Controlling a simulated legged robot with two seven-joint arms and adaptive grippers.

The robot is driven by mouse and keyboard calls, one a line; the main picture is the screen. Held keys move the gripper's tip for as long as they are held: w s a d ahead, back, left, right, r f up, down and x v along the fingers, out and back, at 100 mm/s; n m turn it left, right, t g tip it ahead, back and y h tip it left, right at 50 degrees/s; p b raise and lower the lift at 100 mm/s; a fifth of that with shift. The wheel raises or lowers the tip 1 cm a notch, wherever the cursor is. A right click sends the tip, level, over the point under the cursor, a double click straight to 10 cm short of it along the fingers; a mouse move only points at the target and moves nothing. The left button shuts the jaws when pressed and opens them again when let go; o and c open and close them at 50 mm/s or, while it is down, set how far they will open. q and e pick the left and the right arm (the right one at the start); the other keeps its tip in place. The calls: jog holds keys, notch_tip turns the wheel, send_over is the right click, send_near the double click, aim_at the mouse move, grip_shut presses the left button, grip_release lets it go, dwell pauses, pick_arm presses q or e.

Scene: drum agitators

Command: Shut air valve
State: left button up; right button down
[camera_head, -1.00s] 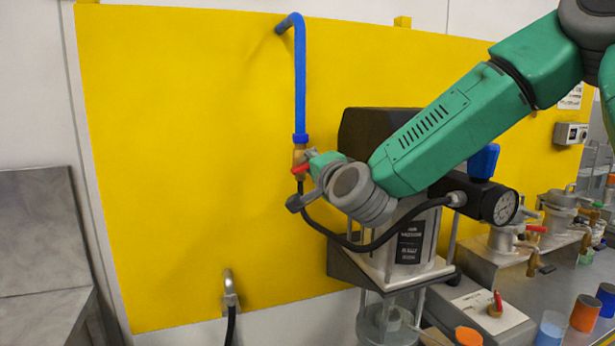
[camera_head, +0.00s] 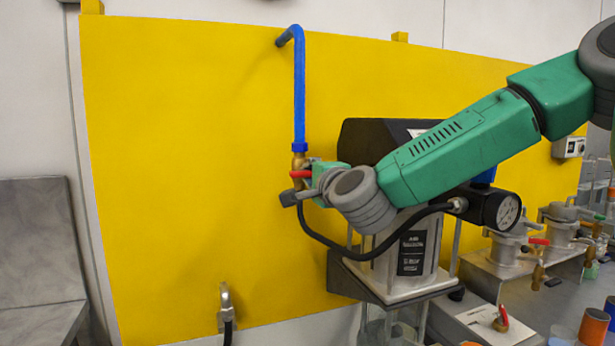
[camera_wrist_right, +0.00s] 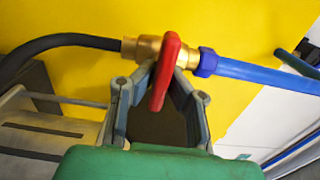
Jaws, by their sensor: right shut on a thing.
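The air valve is a brass body (camera_head: 298,161) with a red lever handle (camera_head: 301,174), fixed at the lower end of a blue pipe (camera_head: 300,95) in front of the yellow panel. In the right wrist view the red handle (camera_wrist_right: 165,72) stands across the brass body (camera_wrist_right: 148,48), between the two grey fingers of my right gripper (camera_wrist_right: 160,88). My right gripper (camera_head: 308,183) is shut on the handle; its fingers partly hide the valve in the head view. My left gripper is not in view.
A black hose (camera_head: 345,243) runs from below the valve to a pressure gauge (camera_head: 508,210) on the agitator machine (camera_head: 408,255). A bench with several valves and cups lies at the lower right. The panel's left side (camera_head: 180,180) is clear.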

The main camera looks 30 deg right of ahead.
jog(key=shift+f, duration=0.3)
jog(key=c, duration=1.7)
grip_release()
jog(key=shift+s, duration=0.1)
jog(key=shift+o, duration=0.6)
jog(key=shift+s+d+r, duration=0.1)
jog(key=shift+d, duration=0.2)
jog(key=v, duration=1.2)
jog(key=shift+d, duration=0.2)
jog(key=shift+a, duration=0.1)
